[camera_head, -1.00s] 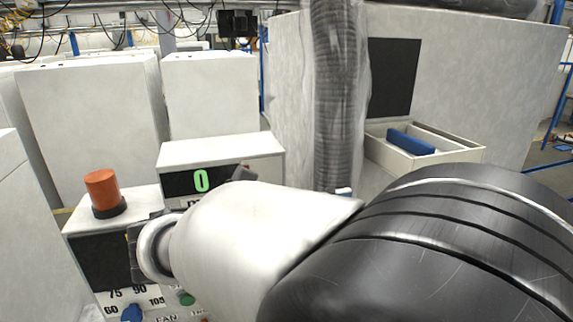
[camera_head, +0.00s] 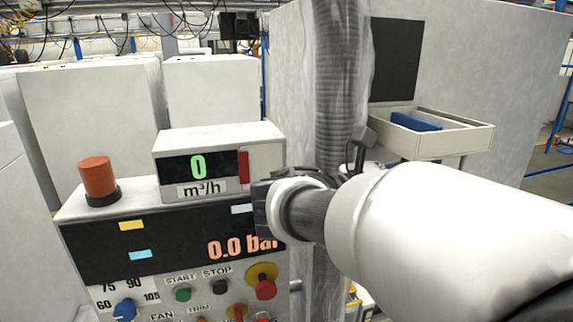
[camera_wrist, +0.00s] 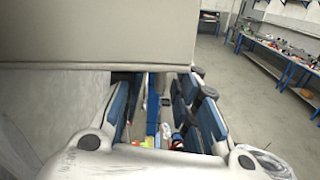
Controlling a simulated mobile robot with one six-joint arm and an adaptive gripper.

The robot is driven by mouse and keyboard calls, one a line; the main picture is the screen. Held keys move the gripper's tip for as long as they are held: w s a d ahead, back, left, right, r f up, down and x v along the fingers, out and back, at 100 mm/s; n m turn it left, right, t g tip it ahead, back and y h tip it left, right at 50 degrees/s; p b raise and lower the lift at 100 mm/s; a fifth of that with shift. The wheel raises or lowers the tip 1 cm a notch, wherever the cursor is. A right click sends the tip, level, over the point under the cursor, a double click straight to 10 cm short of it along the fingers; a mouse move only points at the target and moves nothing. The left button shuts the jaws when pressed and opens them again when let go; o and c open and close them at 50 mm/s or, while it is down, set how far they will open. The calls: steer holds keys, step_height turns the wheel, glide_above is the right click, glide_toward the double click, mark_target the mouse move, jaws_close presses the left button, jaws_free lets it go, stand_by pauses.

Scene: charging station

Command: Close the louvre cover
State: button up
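I cannot pick out the louvre cover for certain. A dark rectangular panel (camera_head: 395,60) is on the pale wall at the right in the head view. Below it a pale open tray (camera_head: 470,140) juts out, with a blue piece (camera_head: 415,121) in it. My gripper (camera_wrist: 160,105) shows at the bottom of the wrist view, its two sides apart with nothing visibly held between them. In the head view my wrist hides most of the gripper. A large pale surface (camera_wrist: 90,35) fills the upper left of the wrist view.
A control panel (camera_head: 85,250) with an orange lamp (camera_head: 98,178), a green-digit display (camera_head: 198,167) and several knobs stands at the left. A grey wrapped duct (camera_head: 338,90) rises behind my wrist. Blue-framed benches (camera_wrist: 275,65) stand far off past open floor.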

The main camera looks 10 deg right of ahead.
steer(key=shift+d, duration=0.75)
steer(key=shift+c, duration=0.4)
steer(key=shift+w, duration=0.15)
jaws_close()
